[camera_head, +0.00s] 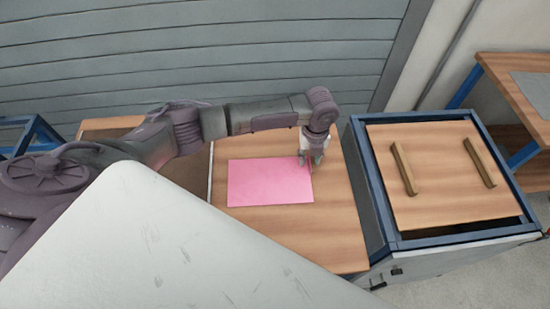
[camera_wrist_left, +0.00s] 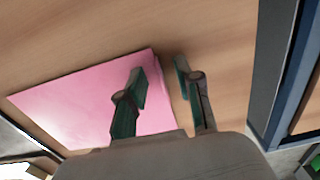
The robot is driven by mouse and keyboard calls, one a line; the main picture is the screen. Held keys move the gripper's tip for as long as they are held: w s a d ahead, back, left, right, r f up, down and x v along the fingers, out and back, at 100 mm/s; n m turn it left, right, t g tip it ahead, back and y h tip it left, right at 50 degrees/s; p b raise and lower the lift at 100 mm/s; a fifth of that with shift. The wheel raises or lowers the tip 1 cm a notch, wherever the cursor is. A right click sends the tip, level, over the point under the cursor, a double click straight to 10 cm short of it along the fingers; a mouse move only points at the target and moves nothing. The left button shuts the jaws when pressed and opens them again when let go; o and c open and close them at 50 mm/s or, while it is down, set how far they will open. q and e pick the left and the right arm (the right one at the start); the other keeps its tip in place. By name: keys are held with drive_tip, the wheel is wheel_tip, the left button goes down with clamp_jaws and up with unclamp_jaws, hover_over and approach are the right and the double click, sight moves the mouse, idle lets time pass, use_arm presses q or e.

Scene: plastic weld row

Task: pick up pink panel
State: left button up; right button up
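The pink panel (camera_head: 268,184) lies flat on the wooden table top (camera_head: 300,238) in the head view. My left gripper (camera_head: 312,158) is at the panel's right edge, near its far right corner. In the left wrist view the pink panel (camera_wrist_left: 75,100) also shows, with the left gripper (camera_wrist_left: 165,80) pointing down at it. Its two fingers are apart, one over the panel and the other beyond its right edge over bare wood. I cannot tell whether the fingers touch the panel. My right gripper is not in view.
A blue-framed cart (camera_head: 380,215) with a wooden lid (camera_head: 430,195) and two wooden handles stands close on the right. A grey slatted wall (camera_head: 200,50) rises behind. Another wooden bench (camera_head: 515,90) is at the far right. The table's front part is clear.

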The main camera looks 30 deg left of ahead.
use_arm(q)
drive_tip(key=shift+f, duration=0.25)
clamp_jaws()
drive_tip(key=shift+r, duration=0.1)
